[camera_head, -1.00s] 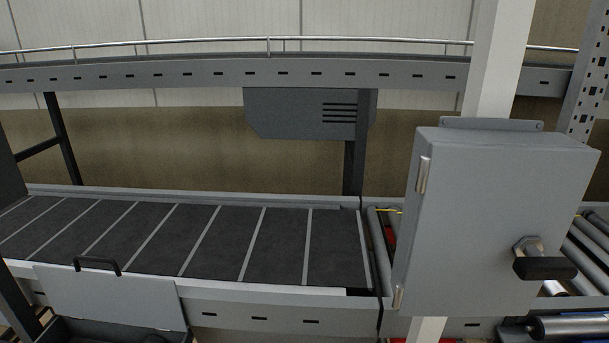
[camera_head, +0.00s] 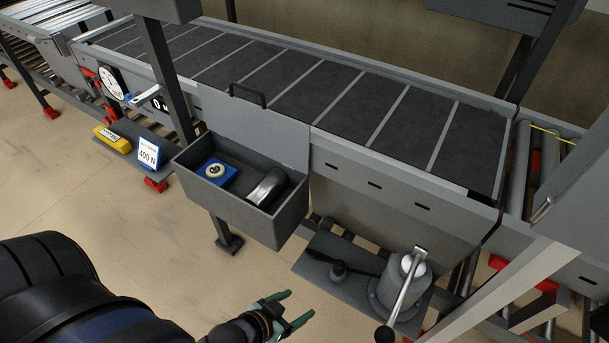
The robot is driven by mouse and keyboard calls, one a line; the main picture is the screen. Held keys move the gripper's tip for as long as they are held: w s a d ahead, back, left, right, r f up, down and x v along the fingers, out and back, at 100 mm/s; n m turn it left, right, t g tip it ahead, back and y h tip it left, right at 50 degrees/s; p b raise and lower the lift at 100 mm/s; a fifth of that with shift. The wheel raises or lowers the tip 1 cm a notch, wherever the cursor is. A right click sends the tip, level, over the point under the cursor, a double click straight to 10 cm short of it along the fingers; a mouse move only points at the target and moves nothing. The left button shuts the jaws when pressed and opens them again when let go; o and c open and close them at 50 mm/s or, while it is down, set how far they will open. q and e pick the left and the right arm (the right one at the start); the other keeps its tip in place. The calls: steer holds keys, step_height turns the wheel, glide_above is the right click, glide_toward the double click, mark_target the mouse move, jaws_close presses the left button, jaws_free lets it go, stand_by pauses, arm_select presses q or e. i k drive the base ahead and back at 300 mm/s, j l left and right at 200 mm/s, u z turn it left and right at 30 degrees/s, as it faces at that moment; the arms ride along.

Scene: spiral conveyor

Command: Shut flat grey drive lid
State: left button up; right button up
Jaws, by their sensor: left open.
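The flat grey lid (camera_head: 255,130) with a black bar handle (camera_head: 247,94) stands raised against the conveyor's side, at the back of an open dark grey box (camera_head: 232,207). Inside the box lie a blue block with a pale round part (camera_head: 214,171) and a dark rounded metal part (camera_head: 267,187). My left gripper (camera_head: 294,309), with green fingers, is open and empty at the bottom of the view. It is in front of the box, apart from it and from the lid. My right gripper is out of view.
A dark shelf (camera_head: 326,277) with a long-levered grey device (camera_head: 402,280) stands right of the box. A dark post (camera_head: 165,75) rises near the lid. Floor before the box is clear.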

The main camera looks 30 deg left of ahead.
mark_target(285, 140)
steer(key=k+j+u, duration=0.1)
steer(key=j+u, duration=0.15)
steer(key=u, duration=0.15)
steer(key=k+j+u, duration=0.1)
steer(key=j+u, duration=0.3)
steer(key=l, duration=0.1)
